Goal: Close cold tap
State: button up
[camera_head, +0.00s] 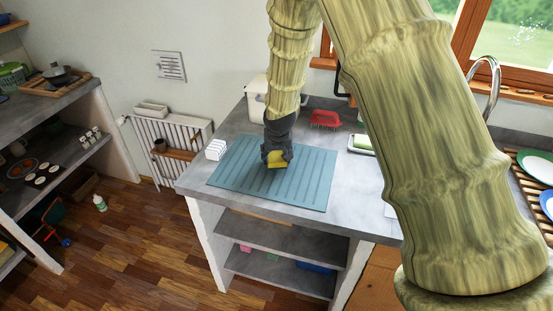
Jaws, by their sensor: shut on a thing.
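A chrome tap spout (494,88) arches up in front of the window at the right. Its base and any cold handle are hidden behind my arm. My gripper (274,163) is well to the left of the tap, low over the teal ribbed mat (309,187) on the counter. It is shut on a small yellow block, maybe a sponge (278,162). I cannot tell whether the block touches the mat.
A white box (216,150) stands at the mat's left edge. A red rack (325,119) and a green-and-white tray (361,144) are behind and right. Plates (538,168) stand on a wooden rack at far right. My arm crosses the counter's right part.

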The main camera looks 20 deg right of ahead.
jog(key=shift+f+p, duration=0.5)
jog(key=shift+f, duration=0.8)
jog(key=shift+f, duration=0.2)
jog(key=o, duration=0.9)
jog(key=shift+r, duration=0.1)
